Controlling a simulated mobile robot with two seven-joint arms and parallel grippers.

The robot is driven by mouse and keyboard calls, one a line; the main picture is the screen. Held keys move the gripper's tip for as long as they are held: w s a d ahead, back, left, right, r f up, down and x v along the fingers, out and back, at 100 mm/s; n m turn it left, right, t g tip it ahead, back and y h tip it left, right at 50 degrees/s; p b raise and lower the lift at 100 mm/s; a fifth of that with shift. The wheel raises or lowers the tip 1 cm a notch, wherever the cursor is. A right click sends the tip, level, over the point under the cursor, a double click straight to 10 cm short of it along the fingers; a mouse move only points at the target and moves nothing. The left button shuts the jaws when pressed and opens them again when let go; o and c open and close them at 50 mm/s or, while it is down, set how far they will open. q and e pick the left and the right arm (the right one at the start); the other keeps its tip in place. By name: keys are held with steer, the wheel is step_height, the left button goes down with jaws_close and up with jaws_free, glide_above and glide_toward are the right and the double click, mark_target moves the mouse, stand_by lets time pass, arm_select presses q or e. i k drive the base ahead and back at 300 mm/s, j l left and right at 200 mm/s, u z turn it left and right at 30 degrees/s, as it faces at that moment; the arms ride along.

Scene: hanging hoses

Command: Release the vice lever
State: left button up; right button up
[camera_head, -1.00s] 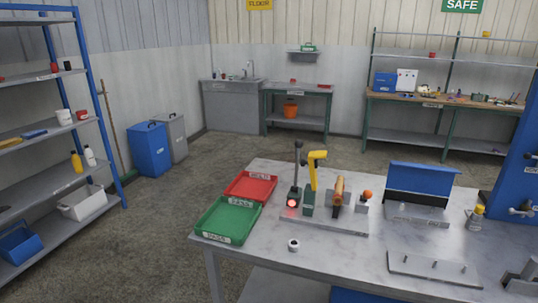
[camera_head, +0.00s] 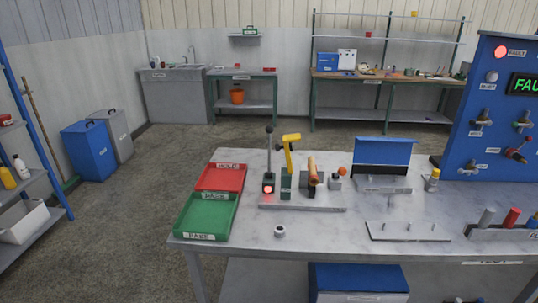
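A grey fixture plate (camera_head: 303,208) lies on the table. At its left end a dark lever (camera_head: 269,146) with a round knob stands upright on a small block with a lit red lamp (camera_head: 268,189). Beside it a yellow handle (camera_head: 288,150) stands bent over at the top, above a green block (camera_head: 286,186). An orange-brown cylinder (camera_head: 313,170) sits on a dark holder to the right, with an orange knob (camera_head: 342,170) beyond it. I cannot tell which of these handles is the vice lever. Neither of my grippers is in view.
A red tray (camera_head: 220,178) and a green tray (camera_head: 206,215) lie on the table's left. A small ring-like part (camera_head: 280,231) lies in front of the fixture. A pegged plate (camera_head: 408,231) and a blue panel (camera_head: 497,110) with valves and a "FAU…" display are at right.

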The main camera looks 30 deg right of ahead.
mark_target(342, 170)
steer(key=i+j, duration=0.1)
steer(key=j, duration=0.2)
steer(key=i+j, duration=0.15)
steer(key=j, duration=0.15)
steer(key=i+j, duration=0.1)
steer(key=j, duration=0.15)
steer(key=i+j+z, duration=0.1)
steer(key=j+z, duration=0.15)
steer(key=z, duration=0.15)
steer(key=j+z, duration=0.2)
steer(key=z, duration=0.95)
